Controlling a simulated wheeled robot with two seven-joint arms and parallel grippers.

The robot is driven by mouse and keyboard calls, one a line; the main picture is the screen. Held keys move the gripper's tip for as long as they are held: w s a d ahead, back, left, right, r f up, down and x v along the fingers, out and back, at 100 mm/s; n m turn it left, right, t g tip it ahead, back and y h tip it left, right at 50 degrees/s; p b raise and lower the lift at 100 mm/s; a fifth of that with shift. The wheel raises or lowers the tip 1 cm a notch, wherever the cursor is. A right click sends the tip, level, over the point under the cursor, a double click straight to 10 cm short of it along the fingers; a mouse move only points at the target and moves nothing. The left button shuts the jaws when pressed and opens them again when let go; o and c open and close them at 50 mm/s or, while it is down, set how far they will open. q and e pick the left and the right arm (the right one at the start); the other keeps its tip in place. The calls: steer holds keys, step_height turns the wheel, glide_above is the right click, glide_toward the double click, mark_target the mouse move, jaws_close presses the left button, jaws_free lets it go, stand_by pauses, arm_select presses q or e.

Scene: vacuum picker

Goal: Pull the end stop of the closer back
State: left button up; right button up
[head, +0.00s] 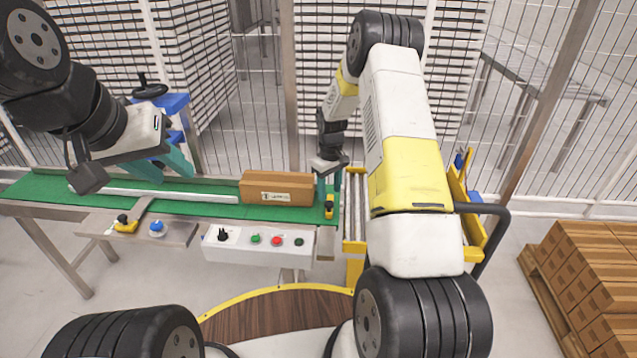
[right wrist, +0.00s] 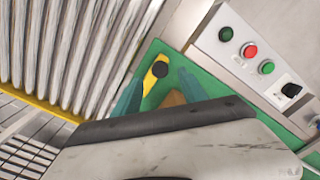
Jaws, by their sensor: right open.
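A small yellow stop with a black knob (head: 329,207) sits at the right end of the green belt (head: 215,206). It also shows in the right wrist view (right wrist: 155,72). My right gripper (head: 329,190) is open, directly above the stop. In the right wrist view, its two teal fingers (right wrist: 158,88) are spread on either side of the yellow piece; I cannot tell whether they touch it. A brown carton (head: 278,187) lies on the belt just left of the stop. My left gripper (head: 173,178) hangs over the belt's left part, fingers apart and empty.
A white control box (head: 262,242) with coloured buttons is on the belt's front side. A side plate carries a yellow clamp (head: 126,224) and a blue knob (head: 157,228). A roller conveyor (head: 355,205) adjoins the belt's right end. Stacked cartons (head: 590,275) stand at the far right.

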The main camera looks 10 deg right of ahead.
mark_target(329, 203)
steer(key=shift+f, duration=2.25)
jaws_close()
